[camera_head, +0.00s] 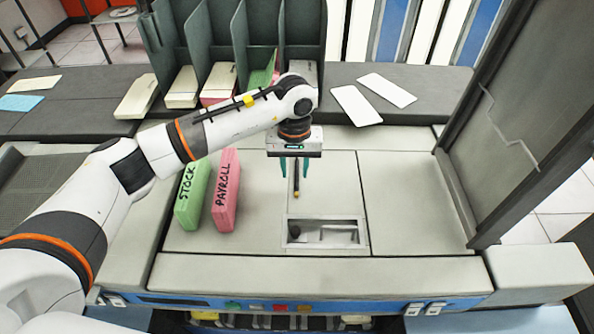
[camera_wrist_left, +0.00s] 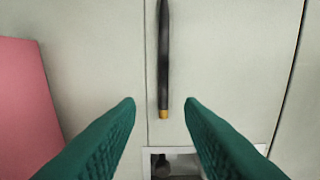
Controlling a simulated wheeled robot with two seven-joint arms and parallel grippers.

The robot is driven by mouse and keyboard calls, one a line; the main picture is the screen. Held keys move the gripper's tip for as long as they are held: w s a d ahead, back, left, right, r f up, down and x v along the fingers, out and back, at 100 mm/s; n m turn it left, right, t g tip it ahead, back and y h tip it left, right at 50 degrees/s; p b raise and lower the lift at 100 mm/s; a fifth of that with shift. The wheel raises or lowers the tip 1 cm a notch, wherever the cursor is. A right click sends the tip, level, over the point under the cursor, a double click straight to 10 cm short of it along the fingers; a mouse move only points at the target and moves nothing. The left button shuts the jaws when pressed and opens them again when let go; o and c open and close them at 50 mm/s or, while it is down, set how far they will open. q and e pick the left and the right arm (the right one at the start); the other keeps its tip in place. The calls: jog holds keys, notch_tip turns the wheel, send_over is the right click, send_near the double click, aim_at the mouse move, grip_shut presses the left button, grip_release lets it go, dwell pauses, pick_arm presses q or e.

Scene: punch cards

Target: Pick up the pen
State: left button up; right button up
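The pen (camera_head: 296,186) is thin and dark with a yellow-orange end. It lies on the pale machine top, just behind the recessed tray. In the left wrist view the pen (camera_wrist_left: 163,60) runs up the picture, with its orange end nearest the gap between my fingers. My left gripper (camera_head: 295,180) has green fingers and points down over the pen. In the left wrist view its fingers (camera_wrist_left: 160,103) are wide apart, one on each side of the pen's line, and hold nothing. My right gripper is not in view.
A green STOCK card block (camera_head: 192,195) and a pink PAYROLL block (camera_head: 226,190) stand left of the gripper. A recessed tray (camera_head: 288,233) lies in front. Dark green dividers (camera_head: 225,35) with card stacks stand behind. A grey panel (camera_head: 520,110) rises at the right.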

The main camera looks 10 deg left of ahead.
aim_at(297, 186)
pick_arm(q)
jog(key=f, duration=0.1)
jog(key=f+p, duration=0.1)
jog(key=f, duration=0.1)
jog(key=shift+s+d+f+p, duration=0.15)
jog(key=shift+d+f+p, duration=0.1)
jog(key=shift+p, duration=0.1)
jog(key=shift+f, duration=0.5)
grip_shut()
